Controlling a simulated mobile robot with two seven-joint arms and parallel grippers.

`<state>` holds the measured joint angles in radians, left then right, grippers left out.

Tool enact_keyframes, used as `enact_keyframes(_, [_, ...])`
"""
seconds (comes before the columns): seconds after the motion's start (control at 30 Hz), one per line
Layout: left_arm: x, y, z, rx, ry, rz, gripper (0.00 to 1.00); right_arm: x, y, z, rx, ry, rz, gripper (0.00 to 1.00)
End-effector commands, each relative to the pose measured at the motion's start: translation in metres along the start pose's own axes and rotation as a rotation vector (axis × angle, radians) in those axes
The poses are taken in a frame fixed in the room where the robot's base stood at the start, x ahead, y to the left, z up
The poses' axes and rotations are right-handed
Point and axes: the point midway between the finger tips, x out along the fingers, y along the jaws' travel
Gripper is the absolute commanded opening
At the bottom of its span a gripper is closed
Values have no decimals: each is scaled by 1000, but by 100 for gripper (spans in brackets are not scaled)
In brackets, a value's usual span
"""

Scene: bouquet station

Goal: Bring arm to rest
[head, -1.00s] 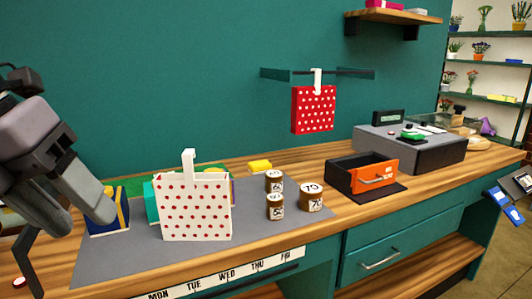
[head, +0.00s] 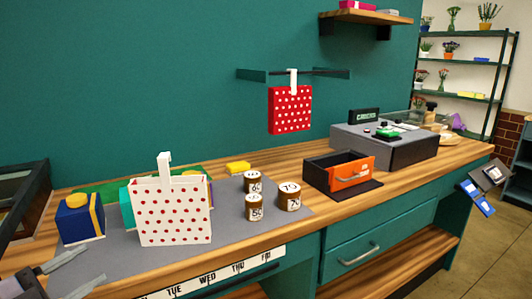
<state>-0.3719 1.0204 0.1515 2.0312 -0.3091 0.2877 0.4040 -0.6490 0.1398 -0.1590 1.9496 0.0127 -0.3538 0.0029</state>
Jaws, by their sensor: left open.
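My left gripper (head: 78,272) is in the bottom left corner of the head view. Its two grey fingers are apart with nothing between them. It is low at the left front of the counter, below the blue box in the picture. My right gripper is not in view.
Several numbered jars (head: 254,207) stand on the mat. An orange-fronted drawer box (head: 352,170) and a grey register (head: 385,145) stand farther right on the wooden counter (head: 235,255). A red dotted bag (head: 290,110) hangs from a wall rail. A dark frame (head: 22,200) stands at the far left.

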Motion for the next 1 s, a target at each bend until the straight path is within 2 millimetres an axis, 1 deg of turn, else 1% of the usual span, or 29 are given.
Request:
enact_keyframes(0.03, [-6, 19, 16, -78, -58, -37, 53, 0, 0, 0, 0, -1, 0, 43])
enact_keyframes(0.07, [-10, 29, 26, -115, -94, -55, 53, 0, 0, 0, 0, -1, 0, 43])
enact_keyframes(0.1, [-14, 45, 37, -169, -143, -77, 53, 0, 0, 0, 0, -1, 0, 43])
enact_keyframes(0.17, [-22, 70, 52, -246, -216, -104, 53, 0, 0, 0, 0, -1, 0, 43])
enact_keyframes(0.2, [-27, 87, 60, -297, -264, -117, 53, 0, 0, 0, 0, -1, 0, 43])
enact_keyframes(0.27, [-35, 115, 70, -374, -337, -132, 53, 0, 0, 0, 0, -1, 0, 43])
enact_keyframes(0.3, [-40, 134, 76, -424, -385, -138, 53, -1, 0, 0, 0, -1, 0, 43])
enact_keyframes(0.37, [-48, 166, 81, -502, -458, -142, 53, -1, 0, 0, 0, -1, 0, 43])
enact_keyframes(0.4, [-52, 188, 83, -556, -507, -140, 53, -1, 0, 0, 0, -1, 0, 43])
enact_keyframes(0.47, [-59, 222, 82, -638, -578, -132, 53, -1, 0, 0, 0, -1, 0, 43])
enact_keyframes(0.5, [-63, 243, 80, -690, -622, -124, 53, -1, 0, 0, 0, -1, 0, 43])
enact_keyframes(0.6, [-71, 292, 69, -807, -716, -95, 53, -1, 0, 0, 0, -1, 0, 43])
enact_keyframes(0.63, [-72, 304, 65, -838, -739, -85, 53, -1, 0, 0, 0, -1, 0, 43])
enact_keyframes(0.7, [-74, 327, 56, -895, -781, -65, 53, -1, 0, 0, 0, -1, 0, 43])
enact_keyframes(0.8, [-76, 348, 46, -948, -817, -42, 53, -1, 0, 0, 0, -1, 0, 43])
enact_keyframes(0.9, [-76, 357, 41, -972, -833, -31, 53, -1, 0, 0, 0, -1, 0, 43])
enact_keyframes(1.0, [-76, 359, 40, -975, -836, -28, 53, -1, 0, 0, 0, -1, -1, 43])
